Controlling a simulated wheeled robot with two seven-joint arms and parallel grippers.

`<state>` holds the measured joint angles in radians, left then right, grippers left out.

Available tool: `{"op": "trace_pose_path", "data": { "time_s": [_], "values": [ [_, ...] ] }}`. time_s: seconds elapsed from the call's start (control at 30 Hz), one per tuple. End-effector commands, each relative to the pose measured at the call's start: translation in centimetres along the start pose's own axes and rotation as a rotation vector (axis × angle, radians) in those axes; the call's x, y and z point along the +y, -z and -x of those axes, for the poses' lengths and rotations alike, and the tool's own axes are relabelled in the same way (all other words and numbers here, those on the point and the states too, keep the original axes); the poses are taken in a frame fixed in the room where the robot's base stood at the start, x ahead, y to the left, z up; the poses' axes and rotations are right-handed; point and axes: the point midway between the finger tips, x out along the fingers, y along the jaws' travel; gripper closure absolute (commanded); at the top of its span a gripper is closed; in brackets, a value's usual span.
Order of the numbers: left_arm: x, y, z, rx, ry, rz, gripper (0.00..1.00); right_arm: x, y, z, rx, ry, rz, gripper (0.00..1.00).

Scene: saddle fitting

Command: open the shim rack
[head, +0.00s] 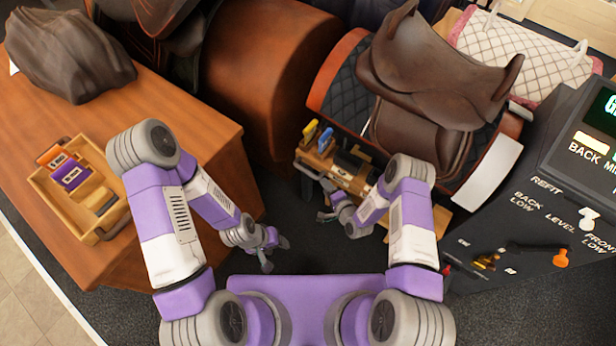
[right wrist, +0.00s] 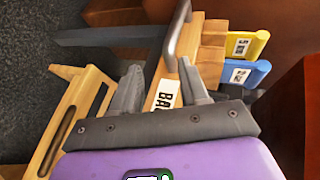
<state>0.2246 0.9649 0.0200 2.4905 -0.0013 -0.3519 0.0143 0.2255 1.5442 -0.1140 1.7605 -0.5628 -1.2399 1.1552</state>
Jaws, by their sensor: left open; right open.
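The shim rack (head: 345,172) is a small wooden box at the side of the saddle stand. A yellow shim (head: 310,130) and a blue shim (head: 325,139) stand in its top. In the right wrist view, its wooden front carries a grey bar handle (right wrist: 178,35) and a white label (right wrist: 165,97) reading "BA", the rest hidden. My right gripper (right wrist: 160,68) is open at this front, with the near end of the handle appearing between its fingertips; I cannot tell whether they touch. My left gripper (head: 268,256) is open and empty above the dark floor, away from the rack.
A brown saddle (head: 430,80) sits on the stand behind the rack. A control console (head: 550,200) stands at right. A wooden tray (head: 75,205) with orange and purple shims lies on the left table (head: 190,120). Dark floor is clear between table and rack.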

Motion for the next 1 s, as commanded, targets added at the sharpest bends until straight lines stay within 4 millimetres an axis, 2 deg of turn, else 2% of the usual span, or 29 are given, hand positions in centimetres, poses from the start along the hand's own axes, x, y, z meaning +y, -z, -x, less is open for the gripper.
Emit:
{"op": "trace_pose_path", "data": {
  "time_s": [0.03,0.1,0.3,0.43,0.8,1.0],
  "values": [
    [-0.3,0.0,-0.7,0.0,0.0,0.0,0.49,0.6,-0.5,-1.0,-0.012,0.076,-0.053,0.56],
    [-0.4,0.1,-1.0,0.0,0.0,0.0,0.49,0.4,-1.0,-1.6,-0.036,0.171,-0.126,0.56],
    [-0.6,0.1,-1.5,0.0,0.0,0.0,0.49,-0.2,-1.9,-2.2,-0.091,0.298,-0.231,0.56],
    [-0.7,0.1,-1.9,0.001,0.0,0.0,0.49,-0.7,-2.0,-3.4,-0.098,0.311,-0.239,0.56],
    [-1.4,0.2,-3.6,0.0,0.0,0.0,0.49,-2.3,-2.3,-8.4,-0.095,0.307,-0.237,0.56],
    [-1.4,0.2,-3.8,0.0,0.0,0.0,0.49,-2.7,-2.3,-9.2,-0.094,0.307,-0.239,0.56]
  ]
}}
